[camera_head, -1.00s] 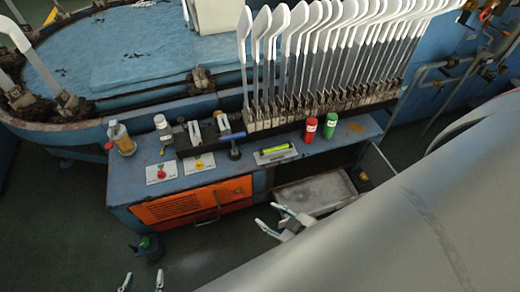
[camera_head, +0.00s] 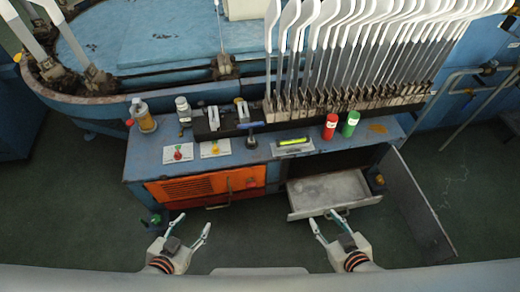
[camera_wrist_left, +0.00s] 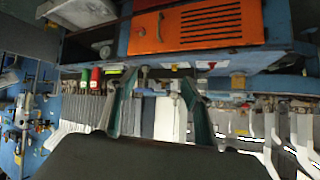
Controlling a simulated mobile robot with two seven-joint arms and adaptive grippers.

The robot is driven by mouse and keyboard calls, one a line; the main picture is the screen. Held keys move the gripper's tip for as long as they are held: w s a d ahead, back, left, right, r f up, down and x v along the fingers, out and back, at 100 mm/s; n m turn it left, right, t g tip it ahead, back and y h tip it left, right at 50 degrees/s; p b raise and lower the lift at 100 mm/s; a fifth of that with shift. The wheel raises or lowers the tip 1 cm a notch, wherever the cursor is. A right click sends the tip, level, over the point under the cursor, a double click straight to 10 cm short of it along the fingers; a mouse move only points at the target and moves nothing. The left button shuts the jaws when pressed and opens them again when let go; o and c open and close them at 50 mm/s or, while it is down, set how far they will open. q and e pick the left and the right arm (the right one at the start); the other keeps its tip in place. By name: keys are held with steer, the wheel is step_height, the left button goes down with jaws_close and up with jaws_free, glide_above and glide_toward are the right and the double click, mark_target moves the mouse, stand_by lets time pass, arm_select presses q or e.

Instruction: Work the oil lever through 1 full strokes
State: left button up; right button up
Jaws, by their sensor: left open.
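A short lever with a blue grip (camera_head: 250,126) shows in the head view, on the dark fixture (camera_head: 214,128) on top of the blue bench. A dark knobbed part (camera_head: 251,142) stands just below it; I cannot tell for certain which is the oil lever. My left gripper (camera_head: 195,220) is open and empty over the floor before the orange panel, apart from the bench. In the left wrist view its fingers (camera_wrist_left: 157,92) are spread, with the bench beyond, upside down. My right gripper (camera_head: 323,217) is open and empty before the pulled-out drawer.
The bench (camera_head: 230,172) carries an amber bottle (camera_head: 143,116), a red cylinder (camera_head: 330,127) and a green cylinder (camera_head: 350,123). White sock boards (camera_head: 345,40) stand behind. The drawer (camera_head: 330,192) and an open door (camera_head: 420,205) stick out at the right. Floor is clear at the left.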

arm_select(q)
steer(key=shift+w, duration=0.1)
stand_by(0.3)
steer(key=shift+w+r, duration=0.1)
steer(key=shift+r, duration=0.05)
jaws_close()
stand_by(1.0)
